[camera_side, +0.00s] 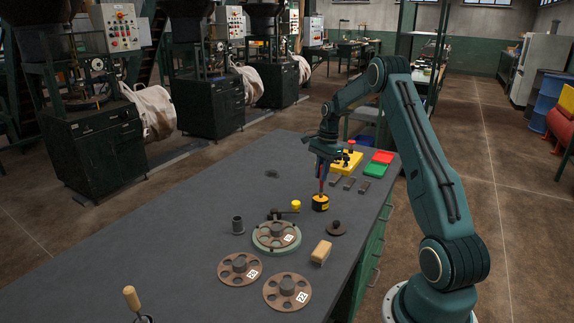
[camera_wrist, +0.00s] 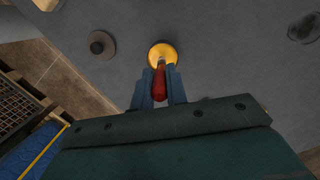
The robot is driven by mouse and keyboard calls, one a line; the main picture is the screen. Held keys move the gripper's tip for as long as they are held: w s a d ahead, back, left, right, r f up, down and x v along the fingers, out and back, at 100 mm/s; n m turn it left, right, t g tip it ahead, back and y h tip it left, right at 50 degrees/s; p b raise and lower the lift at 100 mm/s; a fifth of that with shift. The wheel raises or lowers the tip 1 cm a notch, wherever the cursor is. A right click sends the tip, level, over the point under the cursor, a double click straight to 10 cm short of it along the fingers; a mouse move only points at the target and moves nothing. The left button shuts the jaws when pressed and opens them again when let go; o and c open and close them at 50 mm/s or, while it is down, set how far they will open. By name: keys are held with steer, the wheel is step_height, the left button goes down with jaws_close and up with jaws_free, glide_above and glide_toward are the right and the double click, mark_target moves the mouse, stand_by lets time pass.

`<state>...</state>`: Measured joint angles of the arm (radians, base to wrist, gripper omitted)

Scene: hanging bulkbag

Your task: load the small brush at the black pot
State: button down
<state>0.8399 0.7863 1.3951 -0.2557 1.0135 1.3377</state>
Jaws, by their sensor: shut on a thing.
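The small brush (camera_side: 321,186) has a red handle and is held upright, pointing down, in my gripper (camera_side: 321,172). In the wrist view my gripper (camera_wrist: 159,92) has both fingers closed around the red handle (camera_wrist: 160,82). The black pot (camera_side: 320,203) has a yellow band and stands on the bench directly below the brush. In the wrist view the pot's round top (camera_wrist: 162,51) looks yellow, just beyond the handle. The brush's lower end meets the pot's mouth; the bristles are hidden, and I cannot tell how deep they are.
A dark round knobbed piece (camera_side: 336,228) stands close to the pot. The bench's left side (camera_side: 150,235) is mostly clear.

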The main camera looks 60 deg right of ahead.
steer(key=shift+r, duration=3.05)
steer(key=w+a+f+n, duration=0.1)
steer(key=a+n, duration=0.6)
steer(key=a, duration=0.5)
steer(key=w+a+f+n+g+h, duration=0.1)
steer(key=w+a+f+n, duration=0.1)
steer(key=a+n, duration=0.6)
steer(key=w+a+f+n+g, duration=0.1)
steer(key=a+n, duration=0.6)
steer(key=a, duration=1)
steer(key=shift+w+a+f+n+h, duration=0.2)
steer(key=shift+w+f+n+h, duration=0.1)
steer(key=shift+w+f, duration=0.4)
